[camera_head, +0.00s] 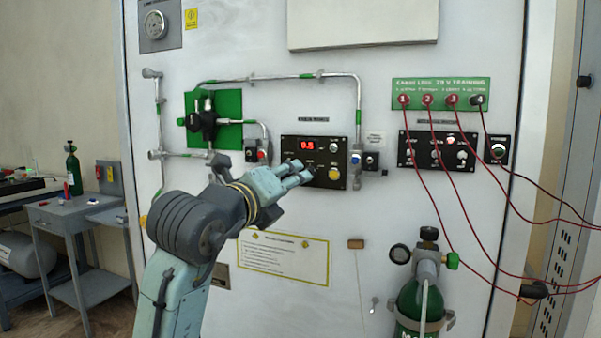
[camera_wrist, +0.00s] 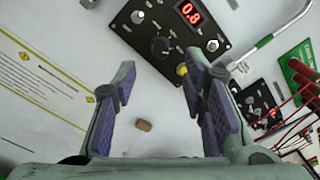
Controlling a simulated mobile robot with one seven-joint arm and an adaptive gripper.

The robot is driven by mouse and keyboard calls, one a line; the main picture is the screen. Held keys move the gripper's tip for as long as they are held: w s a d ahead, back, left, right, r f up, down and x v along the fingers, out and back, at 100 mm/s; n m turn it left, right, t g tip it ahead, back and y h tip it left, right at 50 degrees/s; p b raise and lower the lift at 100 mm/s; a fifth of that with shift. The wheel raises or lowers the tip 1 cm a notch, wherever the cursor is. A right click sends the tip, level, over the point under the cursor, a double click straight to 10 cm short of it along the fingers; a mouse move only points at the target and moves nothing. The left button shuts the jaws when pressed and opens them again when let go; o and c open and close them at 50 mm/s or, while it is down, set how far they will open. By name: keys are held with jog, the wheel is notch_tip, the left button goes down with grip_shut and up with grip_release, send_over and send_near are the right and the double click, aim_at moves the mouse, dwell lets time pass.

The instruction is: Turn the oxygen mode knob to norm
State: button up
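The black control panel (camera_head: 345,148) is on the white wall, with a red digital display (camera_head: 307,144) and a yellow button (camera_head: 334,174). In the wrist view the panel (camera_wrist: 225,20) is tilted, and its display (camera_wrist: 187,12) reads 0.8. A large round black knob (camera_wrist: 160,46) sits at its lower middle, with smaller metal-coloured knobs or switches around it. Labels are too small to read, so I cannot tell which control is the oxygen mode knob. My gripper (camera_head: 302,171) is in front of the panel's lower left, hiding part of it. Its fingers (camera_wrist: 160,72) are open and empty, with the black knob visible beyond the gap.
A metal pipe (camera_head: 358,105) runs beside the panel's right edge. A second black panel (camera_head: 440,150) with red cables stands further right. A green gas cylinder (camera_head: 418,300) stands at lower right. A yellow-edged notice (camera_head: 284,257) is below my gripper.

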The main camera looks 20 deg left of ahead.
jog(key=w+p, duration=0.1)
jog(key=w, duration=0.5)
jog(key=shift+w+d+p, duration=0.3)
jog(key=shift+p, duration=0.05)
grip_shut()
